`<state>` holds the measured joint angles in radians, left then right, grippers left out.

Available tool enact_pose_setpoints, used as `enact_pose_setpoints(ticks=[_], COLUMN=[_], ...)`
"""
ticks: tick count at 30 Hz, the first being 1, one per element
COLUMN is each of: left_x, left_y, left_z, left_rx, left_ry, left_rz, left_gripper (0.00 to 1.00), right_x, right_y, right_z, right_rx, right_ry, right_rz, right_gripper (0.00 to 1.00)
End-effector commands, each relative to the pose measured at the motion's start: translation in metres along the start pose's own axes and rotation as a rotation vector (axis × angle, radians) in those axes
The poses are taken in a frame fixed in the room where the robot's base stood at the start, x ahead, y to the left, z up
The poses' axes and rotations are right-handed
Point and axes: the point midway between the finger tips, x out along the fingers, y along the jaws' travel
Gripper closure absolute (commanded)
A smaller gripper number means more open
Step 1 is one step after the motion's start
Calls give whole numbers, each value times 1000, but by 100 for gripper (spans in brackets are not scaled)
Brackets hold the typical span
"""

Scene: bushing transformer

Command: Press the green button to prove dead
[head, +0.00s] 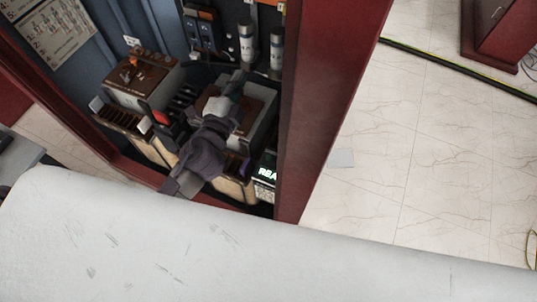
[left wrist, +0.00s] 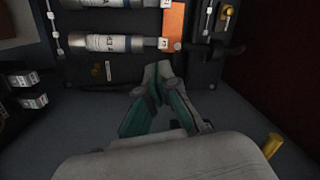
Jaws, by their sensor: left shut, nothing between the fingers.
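My left gripper (head: 236,80) is inside the open dark red cabinet (head: 318,90), over a brown-topped unit (head: 262,112). In the left wrist view its fingers (left wrist: 158,72) are closed together with nothing between them, pointing at the cabinet's back equipment. I cannot make out a green button in either view; the gripper and arm cover part of the unit. A small display with lit green letters (head: 267,172) shows at the cabinet's lower right, partly cut by the door frame. My right gripper is not in view.
Another brown-topped unit (head: 142,78) with orange parts stands left of my gripper. Two white cylindrical fuses (head: 247,42) are at the cabinet's back; they also show in the left wrist view (left wrist: 108,43). The red frame edge is close to my arm.

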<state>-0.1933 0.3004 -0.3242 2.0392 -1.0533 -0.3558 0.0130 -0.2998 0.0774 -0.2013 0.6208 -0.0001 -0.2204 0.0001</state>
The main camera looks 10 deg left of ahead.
Motion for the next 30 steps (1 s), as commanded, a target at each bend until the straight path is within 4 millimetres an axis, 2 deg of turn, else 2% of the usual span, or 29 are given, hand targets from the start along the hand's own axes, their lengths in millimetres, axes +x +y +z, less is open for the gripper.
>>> enact_pose_setpoints(ticks=[1,3,5,7,9,12,15,18,21,30], left_x=[11,17,17,12,3,-8,-16,-22,-25,-26], left_y=[6,24,51,90,128,168,192,204,208,209], left_z=[-23,-56,-76,-84,-77,-53,-26,-7,2,3], left_rx=[137,340,517,722,904,1095,1219,1290,1321,1326], left_ry=[138,342,512,697,850,998,1085,1132,1152,1156], left_rz=[-12,-4,33,110,212,357,478,560,598,606], left_gripper=[100,100,100,100,100,100,100,100,100,100], right_x=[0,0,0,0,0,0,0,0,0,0], right_y=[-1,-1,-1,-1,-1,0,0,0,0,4], right_z=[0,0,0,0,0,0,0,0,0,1], right_rx=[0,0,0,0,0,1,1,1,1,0], right_ry=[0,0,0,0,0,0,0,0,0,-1], right_rz=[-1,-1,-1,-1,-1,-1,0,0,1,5], right_gripper=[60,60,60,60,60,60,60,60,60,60])
